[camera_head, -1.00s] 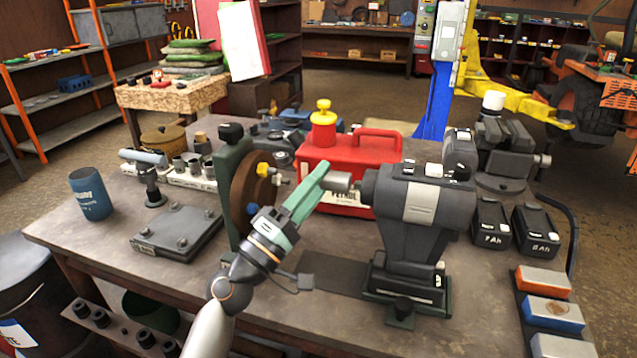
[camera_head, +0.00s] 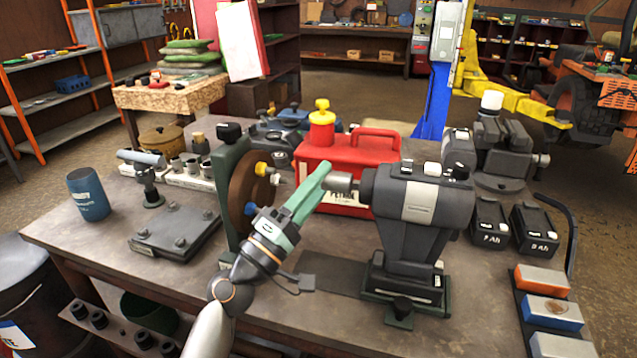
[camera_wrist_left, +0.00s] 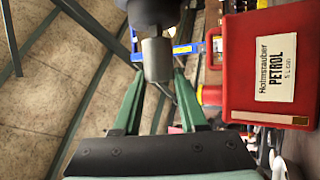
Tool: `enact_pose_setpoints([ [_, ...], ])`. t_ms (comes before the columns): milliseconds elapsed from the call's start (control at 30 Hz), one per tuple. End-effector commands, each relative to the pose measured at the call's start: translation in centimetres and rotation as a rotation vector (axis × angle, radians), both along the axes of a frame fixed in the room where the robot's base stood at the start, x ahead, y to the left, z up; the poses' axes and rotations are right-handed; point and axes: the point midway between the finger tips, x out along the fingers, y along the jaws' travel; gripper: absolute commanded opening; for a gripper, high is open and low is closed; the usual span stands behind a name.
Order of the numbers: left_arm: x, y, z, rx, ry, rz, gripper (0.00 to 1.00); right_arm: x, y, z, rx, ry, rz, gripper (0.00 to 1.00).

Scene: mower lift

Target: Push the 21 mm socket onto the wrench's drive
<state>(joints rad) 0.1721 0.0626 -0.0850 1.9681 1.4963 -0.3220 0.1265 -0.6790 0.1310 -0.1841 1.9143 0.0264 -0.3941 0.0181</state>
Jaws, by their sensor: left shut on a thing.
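The impact wrench (camera_head: 425,200) stands upright on its base on the bench, with its black nose pointing left. The grey metal socket (camera_head: 341,182) lies in line with the nose, its right end at the drive. My left gripper (camera_head: 322,181), with green fingers, is shut on the socket from the left. The wrist view shows the socket (camera_wrist_left: 156,60) between the fingertips (camera_wrist_left: 158,82), with the wrench's dark nose (camera_wrist_left: 152,14) beyond it. Any size mark on the socket is unreadable.
A red petrol can (camera_head: 345,163) stands close behind the socket. A green-framed wheel stand (camera_head: 232,185) is just left of my gripper. A socket rail (camera_head: 190,172), a blue cup (camera_head: 88,193) and batteries (camera_head: 490,225) are on the bench.

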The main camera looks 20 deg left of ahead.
Motion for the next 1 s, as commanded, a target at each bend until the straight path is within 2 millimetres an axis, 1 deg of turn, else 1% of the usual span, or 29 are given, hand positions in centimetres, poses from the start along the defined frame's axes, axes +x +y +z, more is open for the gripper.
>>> enact_pose_setpoints([
  [367, 0.0, -0.1, 0.0, 0.000, -0.001, 0.000, 0.00, 0.0, 0.0, 0.0, 0.000, 0.000, 0.000, 0.50],
  [800, 0.0, -0.9, 0.1, -0.002, 0.000, 0.000, 0.00, 0.0, 0.0, -0.1, 0.000, 0.001, 0.000, 0.50],
  [1000, 0.0, -1.0, 0.1, -0.001, -0.001, 0.001, 0.00, 0.0, 0.0, -0.1, 0.000, 0.001, 0.000, 0.50],
])
